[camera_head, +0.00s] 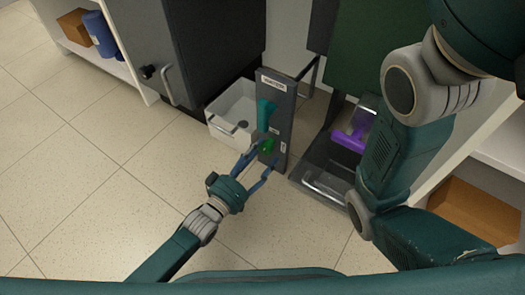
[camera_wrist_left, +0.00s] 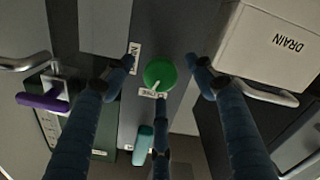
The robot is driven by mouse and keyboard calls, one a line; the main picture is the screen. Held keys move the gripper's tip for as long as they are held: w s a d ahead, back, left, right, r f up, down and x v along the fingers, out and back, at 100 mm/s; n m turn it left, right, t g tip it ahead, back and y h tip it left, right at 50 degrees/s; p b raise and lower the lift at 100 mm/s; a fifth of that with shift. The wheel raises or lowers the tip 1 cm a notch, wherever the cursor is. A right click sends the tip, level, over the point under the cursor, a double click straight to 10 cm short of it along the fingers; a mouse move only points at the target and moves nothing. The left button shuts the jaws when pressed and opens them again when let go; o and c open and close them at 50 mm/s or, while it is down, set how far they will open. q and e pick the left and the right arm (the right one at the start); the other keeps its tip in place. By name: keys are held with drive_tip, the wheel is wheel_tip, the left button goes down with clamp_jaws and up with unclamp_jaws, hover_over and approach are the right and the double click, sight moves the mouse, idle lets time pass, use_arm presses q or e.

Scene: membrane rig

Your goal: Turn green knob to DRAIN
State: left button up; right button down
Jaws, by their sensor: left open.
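The green knob (camera_head: 267,145) sits low on the front of an upright dark grey panel (camera_head: 280,107). It also shows in the left wrist view (camera_wrist_left: 159,72), where a pale pointer mark on it runs toward a small white label below it. Another small label is at its left; neither label is clearly readable. My left gripper (camera_head: 261,159) is open, with its fingers spread around the knob and pointing at the panel. I see no clear contact with the knob. My right arm shows at the right in the head view, but its gripper does not.
A teal handle (camera_head: 265,113) is above the knob on the panel. A white bin (camera_head: 220,127) stands left of the panel; it is marked DRAIN in the wrist view. A dark tray (camera_head: 325,185) with a purple-handled item (camera_head: 349,141) is at the right. Open floor lies left.

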use_arm(q)
drive_tip(key=p+v, duration=0.2)
drive_tip(key=v, duration=0.5)
drive_tip(key=shift+p, duration=0.4)
